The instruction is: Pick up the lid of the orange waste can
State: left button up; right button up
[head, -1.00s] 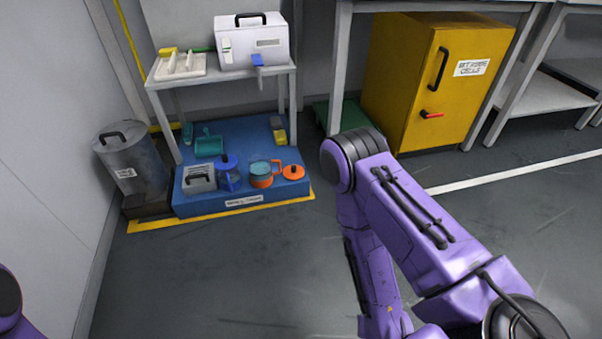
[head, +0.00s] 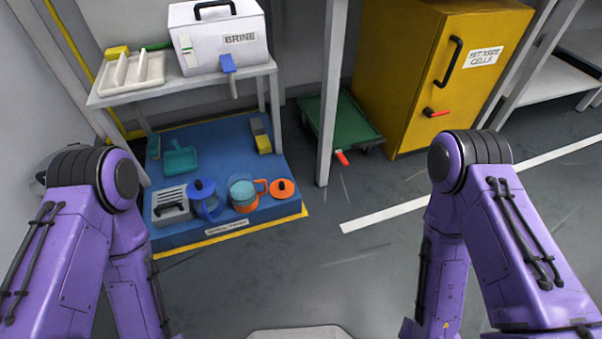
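Neither gripper shows in the head view.
A shelf (head: 180,84) bearing a white brine box (head: 218,38) overhangs the platform's back. A green cart (head: 340,122) and yellow cabinet (head: 430,75) stand right. Front floor is clear.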

aim_at(281, 188)
jog(key=u, duration=0.35)
jog(key=i, duration=0.9)
jog(key=u, duration=0.6)
